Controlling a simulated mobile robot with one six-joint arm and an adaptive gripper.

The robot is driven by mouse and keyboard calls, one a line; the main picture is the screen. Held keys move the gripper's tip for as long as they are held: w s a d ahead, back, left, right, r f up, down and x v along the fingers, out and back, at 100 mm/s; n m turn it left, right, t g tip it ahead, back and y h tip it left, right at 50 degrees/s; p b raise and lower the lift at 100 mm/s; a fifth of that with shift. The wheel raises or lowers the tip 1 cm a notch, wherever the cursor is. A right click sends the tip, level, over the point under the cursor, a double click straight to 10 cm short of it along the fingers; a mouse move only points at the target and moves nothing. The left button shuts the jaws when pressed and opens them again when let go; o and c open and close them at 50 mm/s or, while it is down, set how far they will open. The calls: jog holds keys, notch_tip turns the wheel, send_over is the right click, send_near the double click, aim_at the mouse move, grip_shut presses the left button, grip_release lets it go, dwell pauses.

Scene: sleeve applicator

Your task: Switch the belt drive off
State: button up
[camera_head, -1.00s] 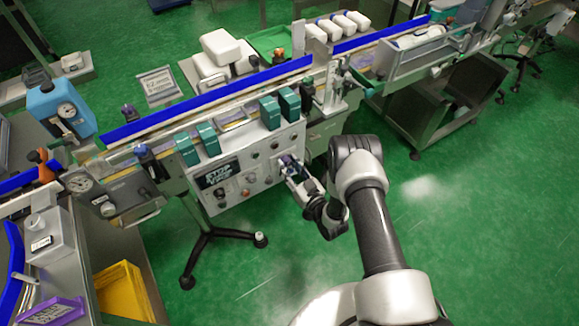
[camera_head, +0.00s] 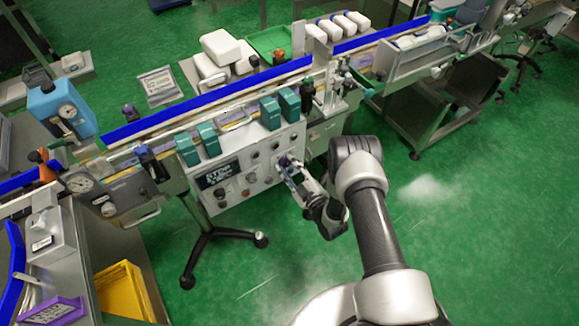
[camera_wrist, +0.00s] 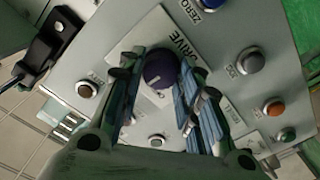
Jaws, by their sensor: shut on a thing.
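The belt drive's dark purple rotary knob (camera_wrist: 160,70) sits on a light plate marked DRIVE (camera_wrist: 178,38) on the grey control panel, seen in the wrist view. My gripper (camera_wrist: 158,82) is around this knob, with one blue-padded finger on each side of it, shut on it. In the head view my gripper (camera_head: 288,168) is at the right part of the control panel (camera_head: 232,192), where the fingers largely hide the knob. A pale mark shows on the knob's face, but its exact setting cannot be told.
Close by on the panel are a blue button marked ZERO (camera_wrist: 210,5), a grey button (camera_wrist: 250,62), an orange-red button (camera_wrist: 274,107) and a green button (camera_wrist: 287,134). The conveyor (camera_head: 230,92) runs above the panel. Green floor (camera_head: 440,240) is clear to the right.

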jog(key=n, duration=0.4)
jog(key=shift+n, duration=0.4)
jog(key=shift+n+p, duration=0.35)
jog(key=shift+n, duration=2.05)
jog(key=o, duration=1.1)
jog(key=shift+s, duration=0.1)
jog(key=v, duration=1.2)
